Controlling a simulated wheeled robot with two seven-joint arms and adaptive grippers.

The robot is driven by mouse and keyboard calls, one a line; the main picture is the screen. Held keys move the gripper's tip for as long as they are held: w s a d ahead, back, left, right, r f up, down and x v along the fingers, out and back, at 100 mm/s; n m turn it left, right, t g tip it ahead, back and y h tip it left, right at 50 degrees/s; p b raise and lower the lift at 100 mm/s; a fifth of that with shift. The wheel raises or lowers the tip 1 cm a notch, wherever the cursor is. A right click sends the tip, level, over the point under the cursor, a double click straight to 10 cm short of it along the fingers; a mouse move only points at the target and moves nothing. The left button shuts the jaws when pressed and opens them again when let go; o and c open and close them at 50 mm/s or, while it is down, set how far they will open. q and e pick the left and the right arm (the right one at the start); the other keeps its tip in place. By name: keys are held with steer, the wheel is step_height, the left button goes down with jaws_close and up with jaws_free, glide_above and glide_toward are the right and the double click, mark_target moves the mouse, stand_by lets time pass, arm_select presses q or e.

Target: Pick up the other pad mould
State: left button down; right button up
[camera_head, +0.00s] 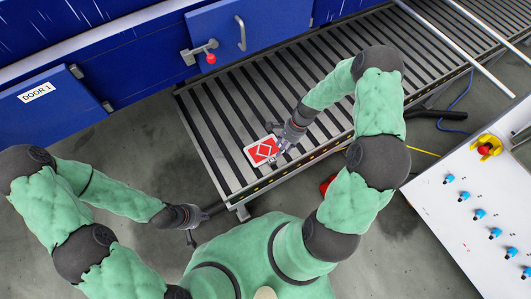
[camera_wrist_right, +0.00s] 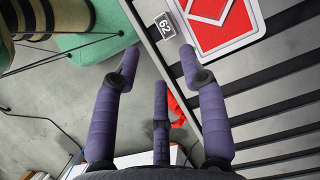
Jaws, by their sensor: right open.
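A flat red plate with a white rim and a white diamond outline (camera_head: 262,151), seemingly the pad mould, lies on the roller conveyor near its front edge. It also shows at the top right of the right wrist view (camera_wrist_right: 222,22), cut off by the frame. My right gripper (camera_head: 280,146) is at the plate's right side in the head view. In the wrist view its fingers (camera_wrist_right: 159,52) are spread with nothing between them, and the plate lies beyond the right fingertip. My left gripper (camera_head: 194,226) hangs off the conveyor's near left corner, small and partly dark; its opening is unclear.
The conveyor (camera_head: 222,128) has slats and a raised metal side rail with a "62" tag (camera_wrist_right: 164,25). A blue machine wall with a door (camera_head: 245,32) and a red-knobbed handle (camera_head: 210,58) stands behind. A white control panel (camera_head: 470,215) stands at right.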

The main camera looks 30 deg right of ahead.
mark_target(274, 160)
steer(key=b+x, duration=0.1)
steer(key=x, duration=0.4)
steer(key=b+x, duration=0.1)
steer(key=x, duration=0.1)
steer(key=b+x, duration=0.1)
steer(key=x, duration=0.2)
steer(key=shift+w+d+b, duration=0.1)
steer(key=shift+w+b, duration=0.1)
steer(key=shift+b, duration=0.15)
jaws_close()
